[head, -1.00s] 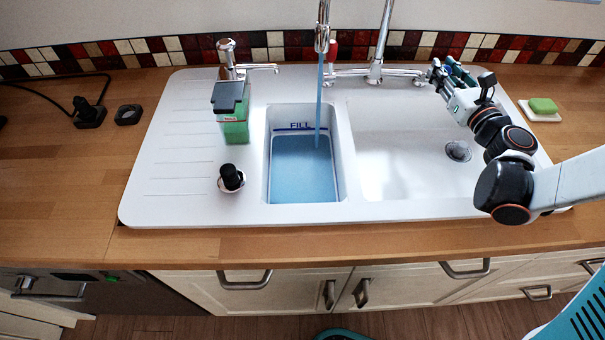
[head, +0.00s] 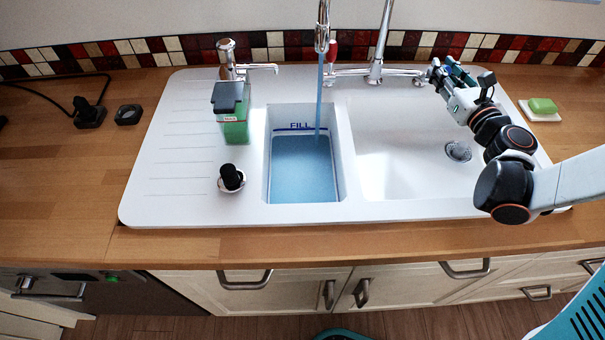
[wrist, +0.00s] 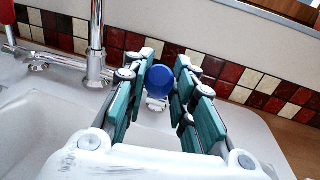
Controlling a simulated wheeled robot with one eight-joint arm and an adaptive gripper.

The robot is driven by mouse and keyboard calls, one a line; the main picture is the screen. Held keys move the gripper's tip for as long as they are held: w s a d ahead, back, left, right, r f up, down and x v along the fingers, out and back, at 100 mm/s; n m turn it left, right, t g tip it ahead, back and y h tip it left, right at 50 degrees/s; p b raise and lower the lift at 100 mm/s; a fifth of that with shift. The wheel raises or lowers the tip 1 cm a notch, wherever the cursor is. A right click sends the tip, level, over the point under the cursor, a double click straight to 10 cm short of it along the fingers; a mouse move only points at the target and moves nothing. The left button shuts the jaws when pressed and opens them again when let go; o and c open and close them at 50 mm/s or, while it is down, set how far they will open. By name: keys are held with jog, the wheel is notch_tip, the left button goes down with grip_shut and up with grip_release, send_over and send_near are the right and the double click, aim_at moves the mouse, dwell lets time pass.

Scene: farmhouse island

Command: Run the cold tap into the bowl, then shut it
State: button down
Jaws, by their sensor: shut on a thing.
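The blue cold tap knob (wrist: 160,80) sits between the fingers of my gripper (head: 447,68), which is shut on it at the right end of the mixer tap (head: 376,72). In the head view the fingers largely hide the knob. A stream of water (head: 319,100) runs from the spout (head: 321,38) into the small left bowl (head: 342,150). Blue water (head: 302,170) stands in the bowl, its surface a little below the line marked FILL (head: 300,127). The red knob (head: 332,52) is at the tap's left end, away from my gripper.
The large right bowl (head: 400,125) looks empty, with a drain (head: 458,151). A green soap bottle (head: 233,128), a second small tap (head: 228,58) and a black plug knob (head: 231,178) stand left of the filled bowl. A green soap bar (head: 542,105) lies on a dish at right.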

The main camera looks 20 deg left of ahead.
jog(key=shift+w+a+r+p, duration=0.35)
jog(key=shift+w+r, duration=0.1)
jog(key=shift+w, duration=0.3)
jog(key=shift+w+a+r+p, duration=0.2)
jog(key=shift+w+a+r, duration=0.2)
jog(key=shift+w, duration=0.3)
jog(key=shift+w+a+r+p, duration=0.35)
jog(key=shift+w+r, duration=0.1)
jog(key=shift+w, duration=0.3)
jog(key=shift+x, duration=0.8)
jog(key=c, duration=1.4)
grip_release()
jog(key=shift+w+d, duration=0.15)
jog(key=shift+w, duration=0.1)
jog(key=shift+s, duration=0.1)
jog(key=shift+d, duration=0.1)
jog(key=v, duration=1.2)
